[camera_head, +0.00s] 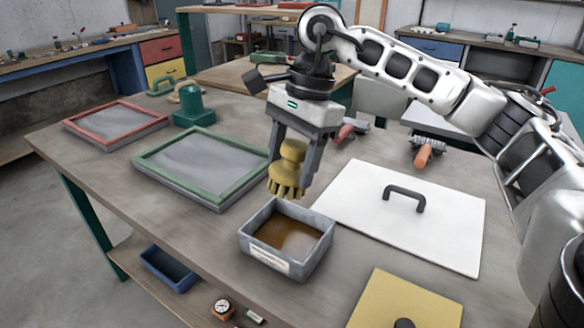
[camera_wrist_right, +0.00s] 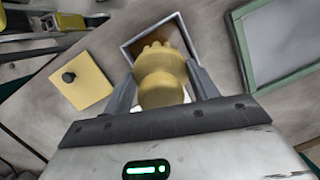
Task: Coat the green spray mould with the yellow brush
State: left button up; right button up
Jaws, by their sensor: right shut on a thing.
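My right gripper (camera_head: 298,158) is shut on the yellow brush (camera_head: 287,172), bristles down. It holds the brush just above the back left edge of a grey box with brown liquid (camera_head: 270,262). In the right wrist view the brush (camera_wrist_right: 160,78) sits between the two fingers (camera_wrist_right: 162,92), with the box (camera_wrist_right: 192,18) behind it. The green spray mould (camera_head: 203,164), a green frame around a grey panel, lies flat to the left of the gripper. Its edge also shows in the right wrist view (camera_wrist_right: 246,62). My left gripper is not in view.
A red frame (camera_head: 115,124) and a green block (camera_head: 193,106) stand at the back left. A white lidded panel with a black handle (camera_head: 445,225) lies right of the box. A yellow panel (camera_head: 388,290) lies at the front. Orange-handled tools (camera_head: 424,155) lie at the back right.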

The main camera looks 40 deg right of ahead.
aim_at(293, 182)
jog(key=shift+d+m, duration=0.15)
jog(key=shift+m, duration=0.15)
jog(key=shift+f, duration=0.2)
jog(key=b+x, duration=0.1)
jog(key=x, duration=0.1)
jog(key=d+b+x, duration=0.1)
jog(key=b+x, duration=0.1)
jog(key=shift+f+b, duration=0.15)
jog(key=shift+b, duration=0.15)
jog(key=b+x, duration=0.2)
jog(key=d+b+x, duration=0.1)
jog(key=b+x, duration=0.1)
jog(key=x, duration=0.1)
jog(key=shift+s+f+b, duration=0.1)
jog(key=shift+f+b, duration=0.25)
jog(key=shift+f, duration=0.15)
jog(key=shift+f+b, duration=0.45)
jog(key=shift+f, duration=0.25)
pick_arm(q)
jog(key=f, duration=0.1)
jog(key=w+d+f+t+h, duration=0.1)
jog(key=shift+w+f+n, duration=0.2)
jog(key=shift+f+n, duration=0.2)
pick_arm(e)
jog(key=shift+r, duration=0.1)
